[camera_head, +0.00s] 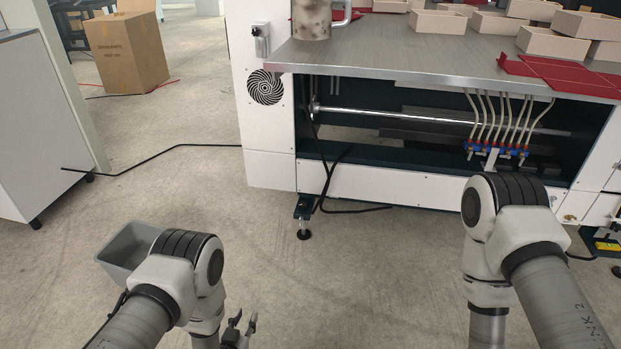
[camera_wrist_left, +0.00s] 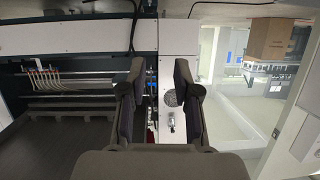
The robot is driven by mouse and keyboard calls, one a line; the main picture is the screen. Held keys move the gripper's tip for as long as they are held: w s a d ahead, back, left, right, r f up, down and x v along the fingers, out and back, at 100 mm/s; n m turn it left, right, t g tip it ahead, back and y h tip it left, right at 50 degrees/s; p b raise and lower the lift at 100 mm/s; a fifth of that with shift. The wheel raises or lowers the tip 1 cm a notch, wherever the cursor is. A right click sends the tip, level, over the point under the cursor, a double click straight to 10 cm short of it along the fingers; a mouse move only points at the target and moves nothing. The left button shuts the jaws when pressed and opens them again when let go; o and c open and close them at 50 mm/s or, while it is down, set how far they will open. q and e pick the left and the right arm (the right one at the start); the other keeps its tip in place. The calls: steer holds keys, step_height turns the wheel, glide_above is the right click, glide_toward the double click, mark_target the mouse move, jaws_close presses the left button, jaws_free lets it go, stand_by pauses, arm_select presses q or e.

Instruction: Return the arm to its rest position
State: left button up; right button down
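My left gripper (camera_head: 240,326) hangs low at the bottom of the head view, above the floor and clear of the machine. In the left wrist view its two fingers (camera_wrist_left: 158,80) stand apart with nothing between them. My left arm (camera_head: 180,270) is bent at the elbow. My right arm (camera_head: 500,225) is bent down on the right side of the head view. Its gripper is out of sight in both views.
The box-forming machine's metal table (camera_head: 400,62) stands ahead, with several open box trays (camera_head: 438,22), red sheets (camera_head: 560,75) and a metal jug (camera_head: 311,20) on it. A grey bin (camera_head: 128,248) is on the floor beside my left arm. A carton (camera_head: 127,52) stands at the back left.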

arm_select(q)
steer(key=s+a+r+g+y+p, duration=0.1)
steer(key=s+a+r+p, duration=0.1)
steer(key=r+p, duration=0.65)
steer(key=s+a+r+n+g+p, duration=0.1)
steer(key=a+r+p, duration=0.2)
steer(key=r+p, duration=0.5)
steer(key=s+a+r+g+y+p, duration=0.1)
steer(key=s+a+r+g+p, duration=0.1)
steer(key=r+p, duration=0.6)
steer(key=s+a+r+n+g+p, duration=0.1)
steer(key=s+a+r+g+p, duration=0.1)
steer(key=s+r+g+p, duration=0.5)
steer(key=s+r+g+b, duration=0.1)
steer(key=s+g, duration=0.2)
steer(key=s, duration=1.3)
steer(key=shift+d+r+n+b, duration=0.15)
steer(key=shift+r+n+b, duration=0.05)
steer(key=shift+n+b, duration=0.1)
